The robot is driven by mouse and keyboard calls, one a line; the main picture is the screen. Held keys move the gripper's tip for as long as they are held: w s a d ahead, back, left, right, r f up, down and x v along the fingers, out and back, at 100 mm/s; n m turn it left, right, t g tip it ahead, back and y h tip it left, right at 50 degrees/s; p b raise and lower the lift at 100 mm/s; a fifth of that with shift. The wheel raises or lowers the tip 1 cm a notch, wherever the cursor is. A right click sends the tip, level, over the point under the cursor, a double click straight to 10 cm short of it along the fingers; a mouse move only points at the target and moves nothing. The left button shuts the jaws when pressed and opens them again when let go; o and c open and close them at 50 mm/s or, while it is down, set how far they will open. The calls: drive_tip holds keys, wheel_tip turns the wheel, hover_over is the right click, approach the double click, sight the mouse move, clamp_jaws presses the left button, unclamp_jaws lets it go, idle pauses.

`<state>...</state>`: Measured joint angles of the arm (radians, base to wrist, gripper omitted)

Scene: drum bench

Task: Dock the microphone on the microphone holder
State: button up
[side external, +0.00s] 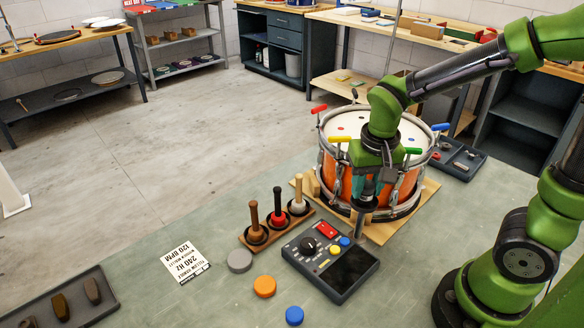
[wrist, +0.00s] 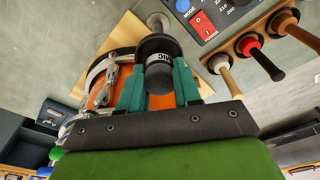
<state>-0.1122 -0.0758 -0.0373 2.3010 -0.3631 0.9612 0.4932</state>
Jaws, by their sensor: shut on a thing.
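My gripper (side external: 366,188) is at the front of the drum, pointing down, with teal fingers. In the wrist view the fingers (wrist: 159,88) are closed around the dark microphone (wrist: 159,82), which has a white MIC label. A wide black ring or cup (wrist: 156,43) shows just beyond the microphone, with a grey post end (wrist: 158,21) past it. These look like the microphone holder. In the side view a grey post (side external: 359,224) stands below the fingers beside the control box. I cannot tell whether the microphone is seated in the holder or just above it.
The orange drum (side external: 337,181) with coloured tension keys stands on a wooden board (side external: 425,195) close behind my gripper. A control box (side external: 345,272) is in front. A wooden rack (side external: 252,240) with three mallets stands left.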

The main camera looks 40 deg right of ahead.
sight(368, 187)
drive_tip(key=shift+f, duration=0.4)
drive_tip(key=o, duration=0.7)
drive_tip(key=shift+o, duration=0.2)
drive_tip(key=shift+r, duration=0.1)
drive_tip(key=shift+s+a+r, duration=0.1)
drive_tip(key=shift+s+r, duration=0.05)
drive_tip(key=shift+r, duration=1.65)
drive_tip(key=shift+s+a+r, duration=0.15)
drive_tip(key=shift+s+r, duration=0.05)
drive_tip(key=shift+r, duration=1.6)
drive_tip(key=shift+s+a+r, duration=0.1)
drive_tip(key=shift+s+r, duration=0.05)
drive_tip(key=shift+r, duration=1.65)
drive_tip(key=shift+w+a+f+n, duration=0.1)
drive_tip(key=shift+w+f+n, duration=0.05)
drive_tip(key=shift+n, duration=0.15)
drive_tip(key=shift+s+a+r+n+t+y, duration=0.3)
drive_tip(key=shift+s+n+t+y, duration=0.15)
drive_tip(key=shift+s+t, duration=0.4)
drive_tip(key=shift+s+a+r+n+t+y, duration=0.15)
drive_tip(key=shift+s+a+n+t+y, duration=0.3)
drive_tip(key=shift+t, duration=0.7)
drive_tip(key=shift+s+a+r+n+t+y, duration=0.15)
drive_tip(key=shift+s+r+n+t+y, duration=0.25)
drive_tip(key=shift+s+t, duration=0.55)
